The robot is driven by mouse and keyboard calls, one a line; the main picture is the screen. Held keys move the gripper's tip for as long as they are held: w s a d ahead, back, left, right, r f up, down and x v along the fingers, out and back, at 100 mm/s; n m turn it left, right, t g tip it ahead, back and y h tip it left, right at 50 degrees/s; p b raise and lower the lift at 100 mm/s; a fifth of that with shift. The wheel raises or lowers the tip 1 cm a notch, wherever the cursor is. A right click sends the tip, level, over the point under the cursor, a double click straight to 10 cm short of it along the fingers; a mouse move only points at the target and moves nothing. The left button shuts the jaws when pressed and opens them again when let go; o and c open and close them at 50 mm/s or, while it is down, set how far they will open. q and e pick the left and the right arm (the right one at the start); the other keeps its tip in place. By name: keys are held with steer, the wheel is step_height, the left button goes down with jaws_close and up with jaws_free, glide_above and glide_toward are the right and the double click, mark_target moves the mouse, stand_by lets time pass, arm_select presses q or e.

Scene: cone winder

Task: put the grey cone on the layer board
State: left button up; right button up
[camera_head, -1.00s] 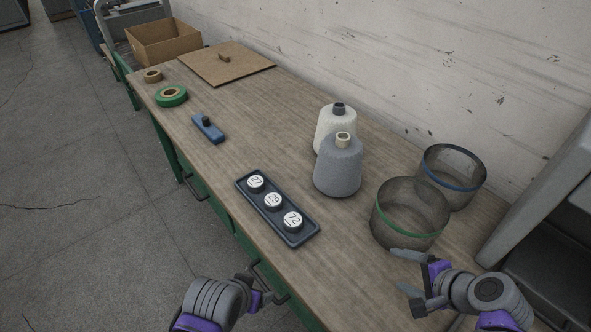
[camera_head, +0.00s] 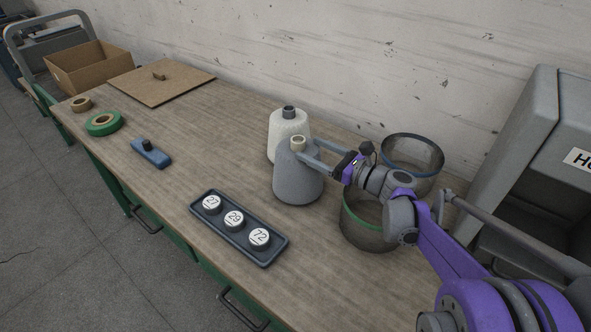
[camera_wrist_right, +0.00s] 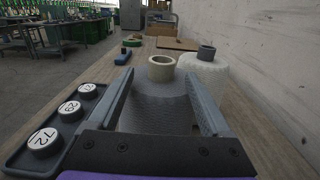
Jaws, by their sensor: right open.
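The grey cone (camera_head: 297,182) stands upright on the workbench, with a pale tube end at its top. It also shows in the right wrist view (camera_wrist_right: 158,103). My right gripper (camera_head: 303,150) is open, with its fingers at the upper part of the grey cone. In the right wrist view one finger is on each side of the cone; contact cannot be told. The layer board (camera_head: 160,87), a flat brown board with a small block on it, lies at the far end of the bench. My left gripper is out of view.
A white cone (camera_head: 287,124) stands close behind the grey one. Two mesh bins, green-banded (camera_head: 362,238) and blue-banded (camera_head: 413,153), stand to the right. A tray (camera_head: 272,259) with three numbered discs, a blue tool (camera_head: 151,154), green tape (camera_head: 103,124) and a cardboard box (camera_head: 91,68) are around.

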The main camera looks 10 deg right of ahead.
mark_target(304, 145)
steer(key=x, duration=0.5)
steer(key=shift+w+a, duration=0.1)
steer(key=shift+w, duration=0.2)
steer(key=shift+s, duration=0.1)
jaws_close()
stand_by(1.0)
